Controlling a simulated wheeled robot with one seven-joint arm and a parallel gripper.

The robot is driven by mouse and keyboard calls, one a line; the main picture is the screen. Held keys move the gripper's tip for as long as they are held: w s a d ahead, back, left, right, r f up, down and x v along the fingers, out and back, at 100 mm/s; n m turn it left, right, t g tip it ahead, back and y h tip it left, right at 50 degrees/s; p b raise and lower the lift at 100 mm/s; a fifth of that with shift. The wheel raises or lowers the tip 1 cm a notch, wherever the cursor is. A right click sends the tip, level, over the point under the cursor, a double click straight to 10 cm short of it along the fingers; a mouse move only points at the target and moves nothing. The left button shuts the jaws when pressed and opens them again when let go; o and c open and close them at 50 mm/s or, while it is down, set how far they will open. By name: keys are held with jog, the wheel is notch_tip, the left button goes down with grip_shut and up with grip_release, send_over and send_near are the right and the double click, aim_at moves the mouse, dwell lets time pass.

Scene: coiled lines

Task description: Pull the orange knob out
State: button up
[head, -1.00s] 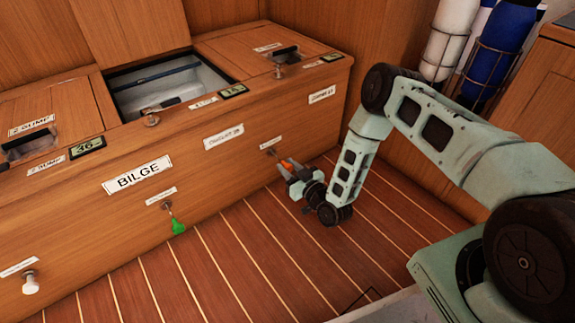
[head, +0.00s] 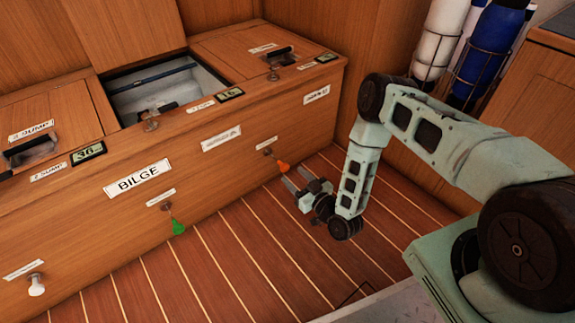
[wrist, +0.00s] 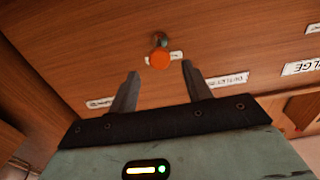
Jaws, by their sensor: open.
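The orange knob (head: 283,167) hangs from a small metal fitting on the right part of the wooden cabinet front, under a small white label. In the wrist view the orange knob (wrist: 159,58) sits ahead of the fingertips, roughly centred between them and a little beyond them. My gripper (head: 300,180) is low over the floor in front of the knob, to its lower right. Its two fingers are apart and empty, and they also show in the wrist view (wrist: 161,68). The gripper is not touching the knob.
A green knob (head: 178,227) and a white knob (head: 36,286) are on the same cabinet front (head: 225,165), further left. An open hatch (head: 165,90) is in the cabinet top. Caged cylinders (head: 487,45) stand behind my arm. The striped floor (head: 230,260) is clear.

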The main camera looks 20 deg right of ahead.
jog(key=p+v, duration=0.5)
jog(key=v, duration=0.6)
jog(key=shift+s, duration=0.25)
